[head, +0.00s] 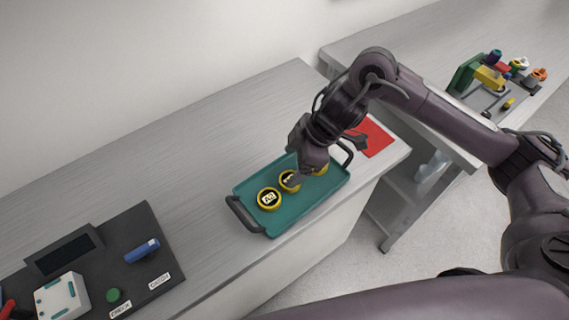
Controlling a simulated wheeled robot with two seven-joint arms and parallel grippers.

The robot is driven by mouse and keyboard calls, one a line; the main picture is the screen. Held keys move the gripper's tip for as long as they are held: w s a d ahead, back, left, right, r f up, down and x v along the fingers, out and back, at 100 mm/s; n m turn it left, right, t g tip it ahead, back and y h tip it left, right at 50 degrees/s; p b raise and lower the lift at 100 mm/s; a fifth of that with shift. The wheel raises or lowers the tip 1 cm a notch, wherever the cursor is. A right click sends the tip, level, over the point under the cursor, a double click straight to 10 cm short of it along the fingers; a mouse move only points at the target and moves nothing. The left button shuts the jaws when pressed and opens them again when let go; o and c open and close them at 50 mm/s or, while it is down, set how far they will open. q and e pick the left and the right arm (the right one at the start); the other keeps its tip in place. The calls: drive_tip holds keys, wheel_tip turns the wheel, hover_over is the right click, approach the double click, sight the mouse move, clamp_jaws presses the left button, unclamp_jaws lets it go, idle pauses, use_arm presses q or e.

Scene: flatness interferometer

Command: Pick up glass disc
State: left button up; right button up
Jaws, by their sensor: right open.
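Three round discs with yellow rims sit in a row on a teal tray (243,201). The nearest-left disc (269,199) shows a dark face with a white label. The middle disc (289,181) is partly covered by my right gripper (298,180). The third disc (321,170) is mostly hidden behind the gripper. My right gripper is open, pointing down over the tray at the middle disc; whether it touches the disc cannot be told. My left gripper is not in view.
A dark panel (110,262) with a blue cylinder (142,251) and a white box (62,297) is at left. Coloured parts (492,77) stand on another bench.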

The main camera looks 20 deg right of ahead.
drive_tip(key=shift+w+d+r, duration=0.1)
drive_tip(key=shift+d+r, duration=0.05)
drive_tip(key=shift+d, duration=0.7)
drive_tip(key=shift+d+g, duration=0.1)
drive_tip(key=shift+g, duration=0.2)
drive_tip(key=shift+s+a+f, duration=0.2)
drive_tip(key=shift+f, duration=0.3)
drive_tip(key=shift+s+a+f, duration=0.15)
drive_tip(key=shift+f, duration=0.3)
drive_tip(key=shift+a+f, duration=0.1)
drive_tip(key=shift+f, duration=0.25)
drive_tip(key=f, duration=0.3)
drive_tip(key=shift+w+a+f+b, duration=0.25)
drive_tip(key=shift+w+b, duration=0.05)
drive_tip(key=shift+b, duration=0.05)
drive_tip(key=shift+a+f, duration=0.15)
drive_tip(key=shift+f, duration=0.2)
drive_tip(key=shift+w+f, duration=0.1)
drive_tip(key=shift+f, duration=0.05)
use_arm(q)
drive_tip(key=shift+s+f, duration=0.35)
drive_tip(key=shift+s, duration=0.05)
use_arm(e)
drive_tip(key=c, duration=1.1)
